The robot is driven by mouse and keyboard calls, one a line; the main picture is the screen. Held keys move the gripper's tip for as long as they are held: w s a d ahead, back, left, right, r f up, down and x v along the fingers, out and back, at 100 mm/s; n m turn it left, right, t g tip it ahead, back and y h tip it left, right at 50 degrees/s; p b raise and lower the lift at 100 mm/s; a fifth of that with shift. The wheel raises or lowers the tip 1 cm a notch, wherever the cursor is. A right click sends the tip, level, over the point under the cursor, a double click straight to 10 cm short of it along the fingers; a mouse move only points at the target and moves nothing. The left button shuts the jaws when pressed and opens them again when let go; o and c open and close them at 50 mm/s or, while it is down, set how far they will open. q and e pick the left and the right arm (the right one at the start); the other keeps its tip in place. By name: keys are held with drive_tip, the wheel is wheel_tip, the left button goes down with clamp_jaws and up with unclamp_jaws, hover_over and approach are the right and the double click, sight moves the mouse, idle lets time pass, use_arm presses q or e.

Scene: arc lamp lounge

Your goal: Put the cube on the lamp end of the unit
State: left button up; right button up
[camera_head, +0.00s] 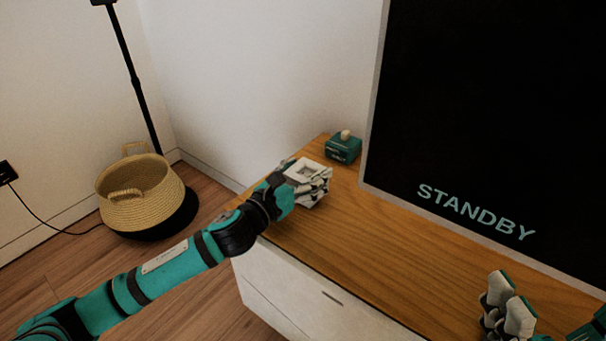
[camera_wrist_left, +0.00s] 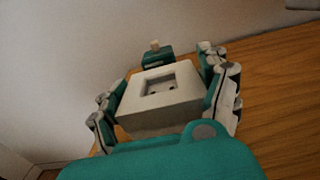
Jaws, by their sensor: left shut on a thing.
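The cube (camera_head: 306,170) is white with a square recess in its top face. My left gripper (camera_head: 309,178) is shut on it, over the left end of the wooden-topped unit (camera_head: 350,235), the end nearer the lamp. In the left wrist view the cube (camera_wrist_left: 160,97) sits between the two fingers, its recess facing up. I cannot tell whether its underside touches the wood. The lamp (camera_head: 135,85) is a dark pole rising behind the basket at the left. My right gripper (camera_head: 509,305) is at the lower right, over the unit; its opening is unclear.
A small teal box (camera_head: 343,148) with a pale knob stands just behind the cube, near the wall. A large black screen (camera_head: 490,110) reading STANDBY stands along the unit's back. A woven basket (camera_head: 145,197) is on the floor. The middle of the unit top is clear.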

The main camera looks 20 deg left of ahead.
use_arm(q)
drive_tip(key=shift+r, duration=0.15)
drive_tip(key=o, duration=1.5)
drive_tip(key=shift+f, duration=0.2)
drive_tip(key=shift+r, duration=0.1)
